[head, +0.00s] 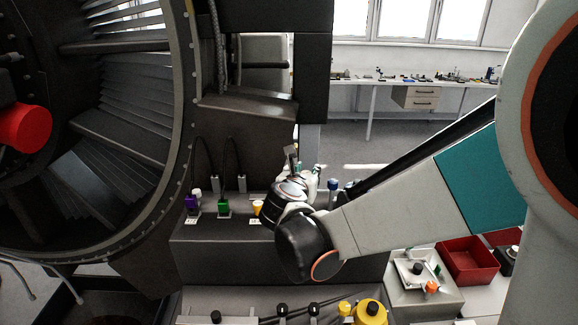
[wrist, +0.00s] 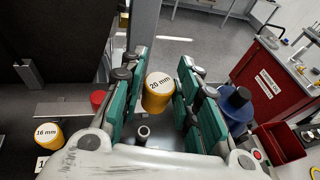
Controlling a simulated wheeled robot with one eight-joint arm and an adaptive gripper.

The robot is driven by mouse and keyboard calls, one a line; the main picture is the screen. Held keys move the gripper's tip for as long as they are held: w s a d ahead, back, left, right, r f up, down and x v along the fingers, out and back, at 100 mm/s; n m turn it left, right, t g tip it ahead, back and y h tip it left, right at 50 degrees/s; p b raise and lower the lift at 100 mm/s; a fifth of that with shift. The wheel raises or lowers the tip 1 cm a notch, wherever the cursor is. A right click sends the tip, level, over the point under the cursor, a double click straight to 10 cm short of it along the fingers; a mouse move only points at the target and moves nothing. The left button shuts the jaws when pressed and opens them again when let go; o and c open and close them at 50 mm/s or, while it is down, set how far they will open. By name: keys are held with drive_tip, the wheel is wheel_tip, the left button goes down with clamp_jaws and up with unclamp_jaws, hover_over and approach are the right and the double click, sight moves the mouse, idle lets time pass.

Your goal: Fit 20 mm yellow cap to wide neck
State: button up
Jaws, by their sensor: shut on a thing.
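In the wrist view a yellow cap (wrist: 157,98) with a white top marked "20 mm" sits between the teal pads of my gripper (wrist: 160,86). The gripper is shut on it. A grey open-ended tube or neck (wrist: 142,133) shows below the cap in the picture, apart from it; I cannot tell whether it is the wide neck. Another yellow cap (wrist: 48,136), marked "16 mm", stands to the left. In the head view my gripper (head: 292,158) is over the dark bench, and my arm hides the held cap and most of what lies below.
A dark ledge (head: 215,260) carries a purple connector (head: 192,204) and a green connector (head: 224,207). A blue-topped item (wrist: 236,102) stands close right of the fingers, and a red item (wrist: 97,99) to their left.

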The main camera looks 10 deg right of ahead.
drive_tip(key=shift+f+b, duration=2.3)
drive_tip(key=shift+f, duration=0.5)
drive_tip(key=shift+f+b, duration=0.85)
drive_tip(key=shift+b, duration=0.15)
drive_tip(key=shift+r, duration=0.2)
drive_tip(key=shift+r+p, duration=0.4)
drive_tip(key=shift+p, duration=0.05)
drive_tip(key=shift+f+b, duration=0.55)
drive_tip(key=shift+b, duration=0.2)
idle(1.5)
drive_tip(key=o, duration=0.8)
wheel_tip(320, 180, up, 10)
